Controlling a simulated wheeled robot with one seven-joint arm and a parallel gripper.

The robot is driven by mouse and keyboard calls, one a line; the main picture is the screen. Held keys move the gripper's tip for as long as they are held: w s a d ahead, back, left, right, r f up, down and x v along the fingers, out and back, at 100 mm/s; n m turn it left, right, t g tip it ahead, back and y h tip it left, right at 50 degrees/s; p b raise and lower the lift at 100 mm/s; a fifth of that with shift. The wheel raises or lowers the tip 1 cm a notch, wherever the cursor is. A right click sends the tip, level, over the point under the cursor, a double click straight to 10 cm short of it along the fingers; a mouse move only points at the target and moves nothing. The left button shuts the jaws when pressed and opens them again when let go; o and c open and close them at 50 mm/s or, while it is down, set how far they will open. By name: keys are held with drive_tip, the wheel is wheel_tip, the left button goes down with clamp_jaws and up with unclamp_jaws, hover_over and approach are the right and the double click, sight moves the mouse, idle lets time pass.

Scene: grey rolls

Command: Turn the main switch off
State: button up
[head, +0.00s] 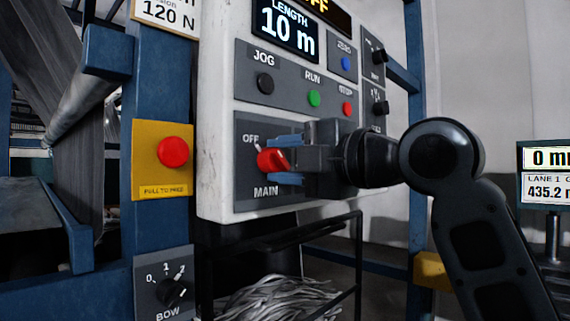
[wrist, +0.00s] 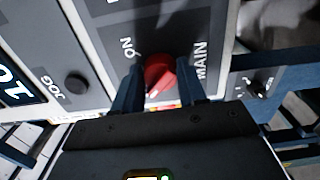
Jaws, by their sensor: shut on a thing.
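The main switch is a red knob (head: 270,160) on a grey plate (head: 252,180) marked OFF at upper left and MAIN below. In the wrist view the knob (wrist: 159,72) sits between my two fingers, with the ON label beside it. My gripper (head: 285,158) is shut on the knob, one finger above and one below it in the head view. A white mark shows on the knob's upper-left side, towards OFF. My gripper hides part of the plate and the ON label in the head view.
Above are the black JOG (head: 264,83), green RUN (head: 314,98) and red STOP (head: 347,108) buttons. A red mushroom button (head: 173,151) on yellow is at left, above the BOW dial (head: 171,291). A black frame (head: 325,226) stands under the panel.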

drive_tip(key=shift+a+f, duration=0.1)
drive_tip(key=shift+a, duration=0.05)
drive_tip(key=o, duration=1)
drive_tip(key=shift+o, duration=0.2)
drive_tip(key=shift+s+d, duration=0.1)
drive_tip(key=shift+d, duration=0.1)
drive_tip(key=shift+s+d, duration=0.15)
drive_tip(key=shift+d, duration=0.15)
drive_tip(key=v, duration=0.7)
drive_tip(key=shift+a, duration=0.1)
